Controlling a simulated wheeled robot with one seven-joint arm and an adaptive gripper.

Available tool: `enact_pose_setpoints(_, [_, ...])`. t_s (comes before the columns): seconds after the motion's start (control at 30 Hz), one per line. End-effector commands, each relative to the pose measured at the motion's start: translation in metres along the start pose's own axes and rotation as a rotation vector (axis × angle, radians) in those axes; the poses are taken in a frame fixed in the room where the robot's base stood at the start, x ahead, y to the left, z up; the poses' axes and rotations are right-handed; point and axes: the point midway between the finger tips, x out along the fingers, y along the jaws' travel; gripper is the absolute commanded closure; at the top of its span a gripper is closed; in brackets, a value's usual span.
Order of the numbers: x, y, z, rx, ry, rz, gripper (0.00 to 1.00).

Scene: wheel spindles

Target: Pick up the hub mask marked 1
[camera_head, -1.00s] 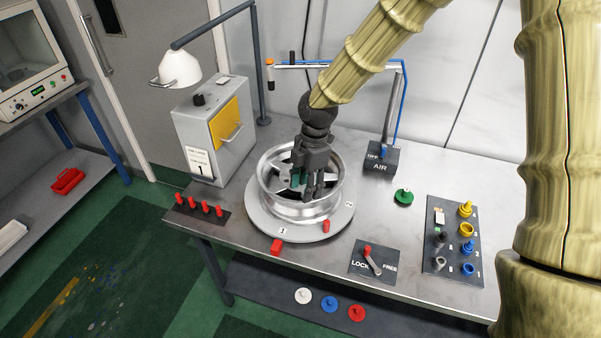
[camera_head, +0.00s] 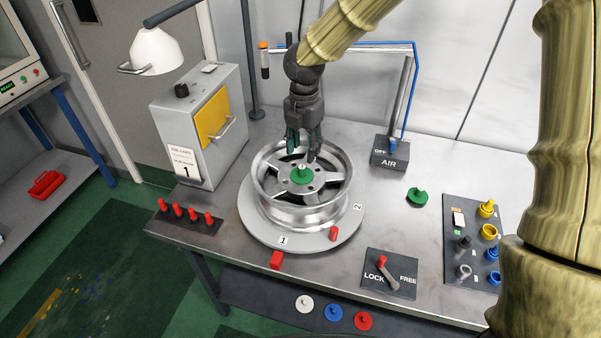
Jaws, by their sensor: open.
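My gripper (camera_head: 303,148) points down, open and empty, over the back part of the silver wheel (camera_head: 300,213). A green disc with a pale central stub (camera_head: 302,174) sits at the wheel's hub, just in front of and below my fingers. A second green disc with a knob (camera_head: 418,196) lies on the bench right of the wheel. The dark board at the right (camera_head: 452,262) holds a yellow knobbed piece (camera_head: 486,208), a yellow ring (camera_head: 489,231) and blue pieces (camera_head: 491,254). Their markings are too small to read, so I cannot tell which is hub mask 1.
The wheel rests on a round plate marked 1 and 2 (camera_head: 270,240). A grey cabinet (camera_head: 195,130) with a card reading 1 stands left. Red pegs (camera_head: 186,213), a LOCK/FREE lever (camera_head: 388,273) and an AIR post (camera_head: 390,153) surround it. Coloured discs (camera_head: 333,313) lie on the lower shelf.

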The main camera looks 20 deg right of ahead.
Motion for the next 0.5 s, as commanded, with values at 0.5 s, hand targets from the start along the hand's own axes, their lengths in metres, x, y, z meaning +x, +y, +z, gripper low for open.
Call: enact_pose_setpoints(0.5, [0.037, 0.002, -0.007, -0.004, 0.002, -0.003, 0.56])
